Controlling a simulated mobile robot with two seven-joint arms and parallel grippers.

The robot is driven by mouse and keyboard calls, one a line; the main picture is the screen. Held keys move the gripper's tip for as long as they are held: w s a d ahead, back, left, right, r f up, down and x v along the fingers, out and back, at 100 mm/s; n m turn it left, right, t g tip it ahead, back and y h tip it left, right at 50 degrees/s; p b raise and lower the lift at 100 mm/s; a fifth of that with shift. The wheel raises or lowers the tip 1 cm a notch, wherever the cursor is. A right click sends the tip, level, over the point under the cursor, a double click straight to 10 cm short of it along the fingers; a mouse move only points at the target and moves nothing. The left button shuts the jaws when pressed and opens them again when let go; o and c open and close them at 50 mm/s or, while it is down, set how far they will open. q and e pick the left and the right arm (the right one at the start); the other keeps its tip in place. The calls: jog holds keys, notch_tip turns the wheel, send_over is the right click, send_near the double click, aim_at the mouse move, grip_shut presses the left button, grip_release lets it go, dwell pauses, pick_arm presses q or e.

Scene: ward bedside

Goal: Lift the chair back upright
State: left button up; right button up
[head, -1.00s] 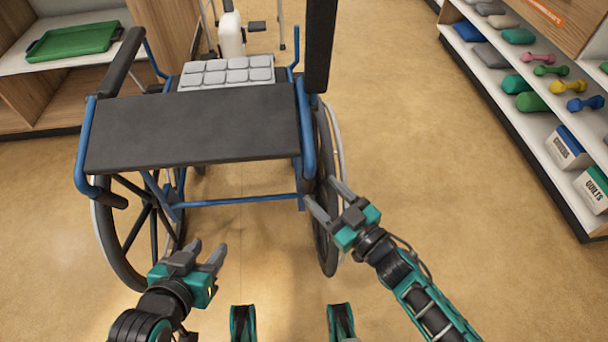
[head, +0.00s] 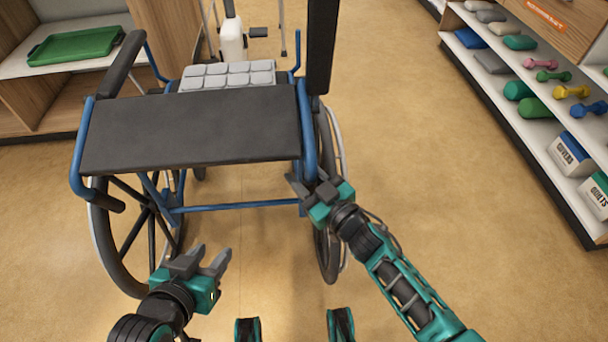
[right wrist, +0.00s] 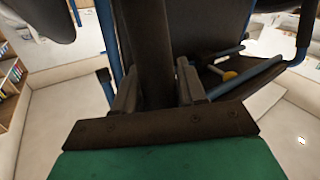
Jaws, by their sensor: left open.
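The blue-framed wheelchair (head: 240,205) stands on its wheels in the head view. Its dark back panel (head: 190,125) lies folded forward, nearly flat. A push handle with a black grip (head: 105,192) shows at its left rear corner. My left gripper (head: 212,257) is open and empty, below and right of that grip, apart from the chair. My right gripper (head: 308,185) is at the panel's right rear corner. In the right wrist view its fingers stand apart on either side of a dark bar (right wrist: 150,60), which looks like the right grip; contact is unclear.
A grey cushion (head: 228,75) shows beyond the panel. A shelf with a green tray (head: 75,46) is at the left. A shelf with dumbbells (head: 572,91) and boxes stands at the right. The floor (head: 420,150) between chair and right shelf is clear.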

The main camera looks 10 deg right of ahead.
pick_arm(q)
jog(key=shift+a+f, duration=0.15)
jog(key=shift+f, duration=0.05)
pick_arm(e)
grip_shut()
